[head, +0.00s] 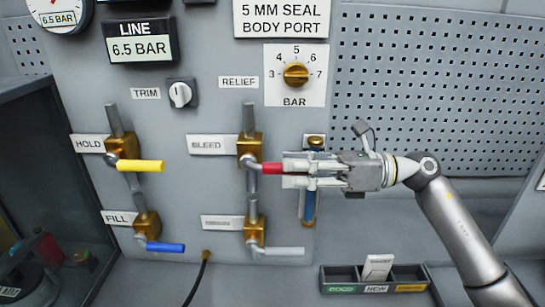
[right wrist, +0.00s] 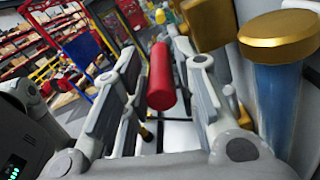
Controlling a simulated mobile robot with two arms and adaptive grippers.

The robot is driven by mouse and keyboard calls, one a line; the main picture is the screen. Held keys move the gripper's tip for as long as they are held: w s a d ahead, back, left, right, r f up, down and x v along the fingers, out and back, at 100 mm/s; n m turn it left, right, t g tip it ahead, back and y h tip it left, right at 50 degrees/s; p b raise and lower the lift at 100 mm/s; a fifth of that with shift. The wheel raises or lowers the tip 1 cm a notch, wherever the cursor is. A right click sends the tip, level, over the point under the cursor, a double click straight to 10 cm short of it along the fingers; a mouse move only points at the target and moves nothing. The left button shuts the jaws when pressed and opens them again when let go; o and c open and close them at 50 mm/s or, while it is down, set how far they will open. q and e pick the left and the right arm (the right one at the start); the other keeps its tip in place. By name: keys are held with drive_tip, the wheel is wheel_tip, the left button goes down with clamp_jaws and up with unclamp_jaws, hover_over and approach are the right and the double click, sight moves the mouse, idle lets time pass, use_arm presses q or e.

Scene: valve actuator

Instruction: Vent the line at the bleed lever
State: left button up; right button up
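The bleed lever's red handle (head: 272,168) points right, roughly level, from a brass valve (head: 250,147) beside the BLEED label (head: 213,145). My right gripper (head: 288,169) reaches it from the right, with one finger above the handle and one below. In the right wrist view the red handle (right wrist: 161,77) lies between the two open fingers (right wrist: 165,92), with gaps visible at its sides. The line display (head: 139,46) reads 6.5 BAR. My left gripper is not in view.
The yellow HOLD lever (head: 139,166), blue FILL lever (head: 165,247) and a grey lever (head: 283,251) also point right. A brass-capped blue cylinder (head: 309,207) stands close behind my right gripper. A sectioned tray (head: 344,273) sits below. The relief knob (head: 295,75) is above.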

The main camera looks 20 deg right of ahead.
sight(267, 169)
drive_tip(key=p+x, duration=0.1)
drive_tip(key=x, duration=0.3)
drive_tip(key=shift+w+a, duration=0.1)
drive_tip(key=shift+a, duration=0.1)
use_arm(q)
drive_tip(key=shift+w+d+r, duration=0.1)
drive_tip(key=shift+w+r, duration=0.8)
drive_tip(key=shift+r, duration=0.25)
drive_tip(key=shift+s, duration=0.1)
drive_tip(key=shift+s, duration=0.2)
use_arm(e)
clamp_jaws()
